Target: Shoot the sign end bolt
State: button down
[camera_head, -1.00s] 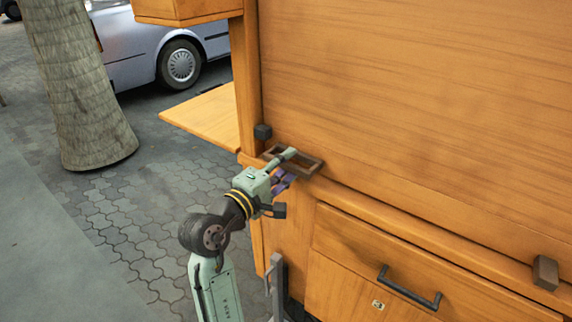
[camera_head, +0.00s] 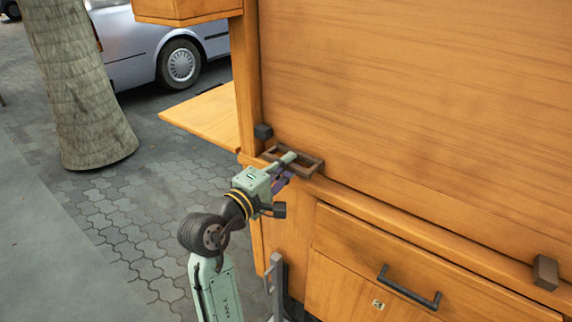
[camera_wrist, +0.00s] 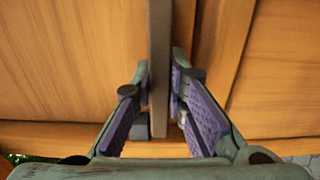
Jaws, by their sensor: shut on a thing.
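The bolt at the sign's end shows as a brown rectangular frame-like handle (camera_head: 313,165) on the ledge at the panel's lower left corner. In the wrist view its bar (camera_wrist: 159,40) runs upright through the middle of the picture. My gripper (camera_head: 287,166) reaches it from the lower left. The wrist view shows my gripper (camera_wrist: 160,80) with one purple-padded finger on each side of the bar, shut on it. The fingers partly hide the handle in the head view. The large wooden sign panel (camera_head: 420,110) rises behind it.
A dark block (camera_head: 263,131) sits just behind the handle, and a brown block (camera_head: 545,272) is on the ledge far right. A drawer with a dark handle (camera_head: 409,288) lies below. A tree trunk (camera_head: 80,90), a car (camera_head: 150,50) and open paving (camera_head: 130,215) are at left.

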aim_at(266, 158)
jog(key=shift+w+a+p, duration=0.35)
jog(key=shift+w+a, duration=0.45)
jog(key=shift+a, duration=0.3)
jog(key=shift+w+a+p, duration=0.35)
jog(key=shift+w+a, duration=0.4)
jog(key=shift+a, duration=0.35)
jog(key=c, duration=1.7)
grip_release()
jog(key=shift+o, duration=0.7)
jog(key=v, duration=1.2)
